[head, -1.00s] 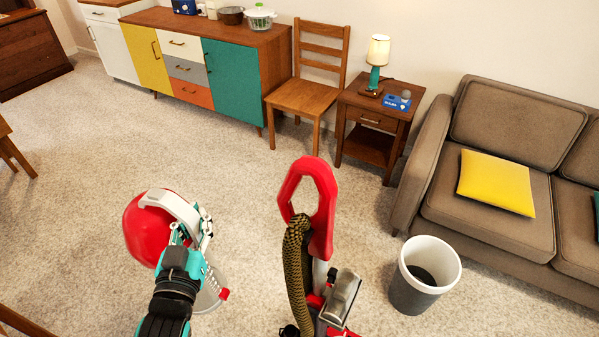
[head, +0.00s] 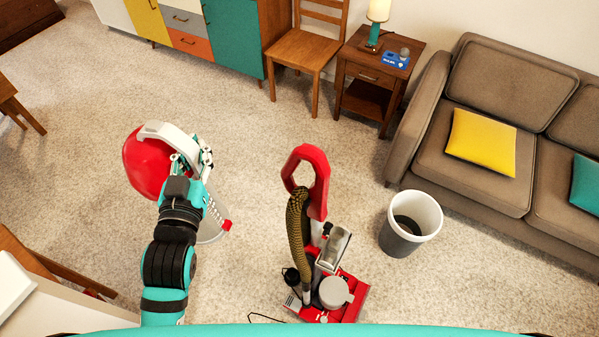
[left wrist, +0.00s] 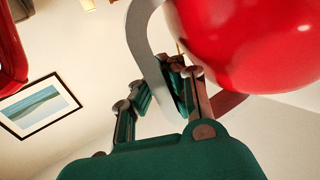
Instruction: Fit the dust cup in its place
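The dust cup (head: 146,164) has a red rounded top, a pale handle and a clear grey lower part with a red tab. It is held in the air left of the vacuum cleaner. My left gripper (head: 192,160) is shut on its handle. In the left wrist view, the gripper's fingers (left wrist: 163,90) meet at the pale handle beside the red dome. The upright vacuum cleaner (head: 318,190) stands on the carpet, with a red loop handle, a dark yellow-black hose and a red base. The cup and cleaner are apart. My right gripper is not in view.
A grey-white bin (head: 421,212) stands right of the cleaner, before the sofa (head: 480,195). A side table (head: 375,80) and chair (head: 300,50) are behind. A table edge (head: 60,310) is at the lower left. Carpet around the cleaner is mostly clear; a thin black cord lies near its base.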

